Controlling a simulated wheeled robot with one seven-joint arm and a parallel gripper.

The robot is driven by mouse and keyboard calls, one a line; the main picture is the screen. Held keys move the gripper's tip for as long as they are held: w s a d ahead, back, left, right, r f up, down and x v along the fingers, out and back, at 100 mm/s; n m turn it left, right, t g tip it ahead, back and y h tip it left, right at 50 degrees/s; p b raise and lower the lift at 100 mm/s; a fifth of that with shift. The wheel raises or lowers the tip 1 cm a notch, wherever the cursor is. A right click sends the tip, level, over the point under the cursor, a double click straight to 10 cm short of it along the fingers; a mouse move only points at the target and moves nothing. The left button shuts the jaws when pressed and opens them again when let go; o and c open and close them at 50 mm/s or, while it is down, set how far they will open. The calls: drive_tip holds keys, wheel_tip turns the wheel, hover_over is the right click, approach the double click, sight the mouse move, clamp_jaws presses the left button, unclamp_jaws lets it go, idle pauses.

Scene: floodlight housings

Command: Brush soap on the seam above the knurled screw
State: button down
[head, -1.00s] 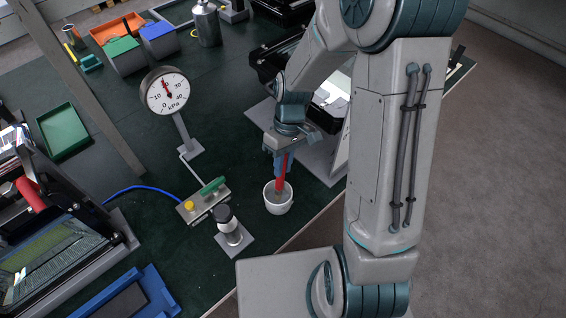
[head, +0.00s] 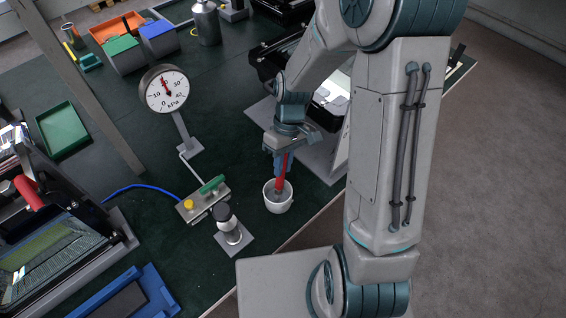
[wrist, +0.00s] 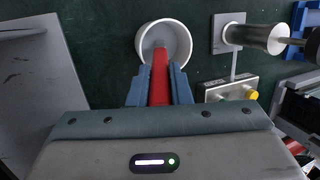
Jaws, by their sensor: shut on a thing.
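My gripper (head: 279,163) is shut on a red-handled brush (head: 283,180), which points down into a small white cup (head: 279,206) on the green table. In the wrist view the blue fingers (wrist: 160,88) clasp the red handle (wrist: 160,78), and its lower end is inside the white cup (wrist: 182,42). The brush tip is hard to make out there. I cannot make out the seam or the knurled screw; the floodlight housing (head: 335,98), a dark frame with a bright pane, is partly hidden behind my arm.
A pressure gauge (head: 165,90) on a stand and a valve block (head: 203,202) with a green lever and yellow knob stand left of the cup. A capped cylinder (head: 229,226) on a plate is close to the cup. Another housing (head: 60,240) lies at the left.

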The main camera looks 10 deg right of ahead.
idle(0.5)
drive_tip(key=shift+r+p, duration=2.8)
drive_tip(key=shift+r, duration=0.75)
drive_tip(key=shift+f, duration=0.1)
